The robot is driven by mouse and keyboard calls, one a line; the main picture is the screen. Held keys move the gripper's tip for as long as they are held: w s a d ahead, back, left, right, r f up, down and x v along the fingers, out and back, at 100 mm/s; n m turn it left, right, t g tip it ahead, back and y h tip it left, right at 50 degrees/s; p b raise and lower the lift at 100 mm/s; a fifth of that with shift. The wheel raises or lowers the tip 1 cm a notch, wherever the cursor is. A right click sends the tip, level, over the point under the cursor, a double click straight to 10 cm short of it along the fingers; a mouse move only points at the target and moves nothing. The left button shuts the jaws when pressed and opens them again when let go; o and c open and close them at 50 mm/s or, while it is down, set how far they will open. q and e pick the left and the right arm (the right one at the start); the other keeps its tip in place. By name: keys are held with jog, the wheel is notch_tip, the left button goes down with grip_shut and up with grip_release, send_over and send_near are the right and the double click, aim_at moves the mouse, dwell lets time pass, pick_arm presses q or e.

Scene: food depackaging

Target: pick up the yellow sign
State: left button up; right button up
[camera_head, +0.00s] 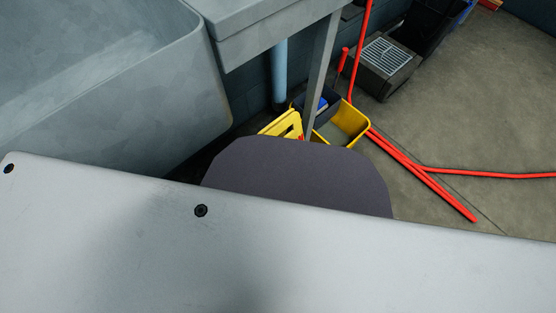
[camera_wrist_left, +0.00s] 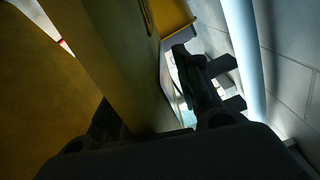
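The yellow sign (camera_head: 285,124) stands in the head view beneath the steel table, beside the table leg, its lower part hidden. Neither gripper shows in that view. In the left wrist view, large yellow panels, which look like the sign (camera_wrist_left: 128,65), fill the left and middle very close to the camera. My left gripper (camera_wrist_left: 160,92) is dark in that view. Its right finger stands apart from the nearer panel, with a bright gap between them. A dark part, perhaps the other finger, is mostly hidden between the panels. My right gripper is not in view.
A yellow mop bucket (camera_head: 352,118) stands just right of the sign. Red poles (camera_head: 425,178) lie on the floor. A grey sink (camera_head: 190,100) and steel table (camera_head: 262,25) overhang on the left. A pale pipe (camera_head: 280,75) runs behind; open floor lies right.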

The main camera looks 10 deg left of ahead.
pick_arm(q)
grip_shut()
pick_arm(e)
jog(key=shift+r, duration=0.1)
pick_arm(q)
jog(key=shift+r, duration=0.3)
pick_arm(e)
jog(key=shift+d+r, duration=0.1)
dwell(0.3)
